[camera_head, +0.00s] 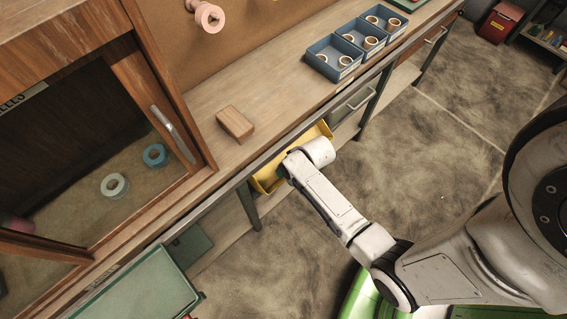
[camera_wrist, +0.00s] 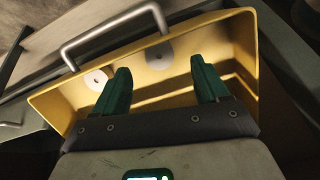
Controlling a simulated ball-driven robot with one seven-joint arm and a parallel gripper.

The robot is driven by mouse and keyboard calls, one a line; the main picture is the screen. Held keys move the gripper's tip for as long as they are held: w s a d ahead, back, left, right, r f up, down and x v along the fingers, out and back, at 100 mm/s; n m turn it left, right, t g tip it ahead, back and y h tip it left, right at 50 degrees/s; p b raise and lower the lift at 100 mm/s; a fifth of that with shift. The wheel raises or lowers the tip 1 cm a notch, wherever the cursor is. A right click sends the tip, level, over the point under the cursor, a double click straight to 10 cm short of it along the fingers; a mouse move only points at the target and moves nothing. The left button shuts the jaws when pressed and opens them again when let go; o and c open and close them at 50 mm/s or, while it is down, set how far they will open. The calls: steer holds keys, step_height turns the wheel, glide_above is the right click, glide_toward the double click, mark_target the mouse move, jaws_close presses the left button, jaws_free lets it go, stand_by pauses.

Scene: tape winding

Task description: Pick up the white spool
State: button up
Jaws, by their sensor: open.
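One white spool (camera_wrist: 95,80) is at the left, near the left finger. A pale, whitish spool (camera_head: 114,186) also shows in the cabinet at the left, beside a blue spool (camera_head: 154,155).
A metal handle (camera_wrist: 110,30) arches along the drawer's front. On the bench are a wooden block (camera_head: 235,123) and blue bins (camera_head: 333,57) with rings. A pink spool (camera_head: 207,16) hangs on the back board. A green tray (camera_head: 140,285) sits at the lower left.

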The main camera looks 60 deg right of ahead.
steer(key=shift+w+d+b+x, duration=0.1)
steer(key=shift+d+b+x, duration=0.1)
steer(key=shift+x, duration=1.25)
steer(key=shift+w+d+b+x, duration=0.1)
steer(key=shift+w+b+x, duration=0.05)
steer(key=shift+x, duration=1.25)
steer(key=shift+r, duration=0.1)
steer(key=shift+c, duration=0.3)
steer(key=shift+a, duration=0.1)
steer(key=c, duration=1.1)
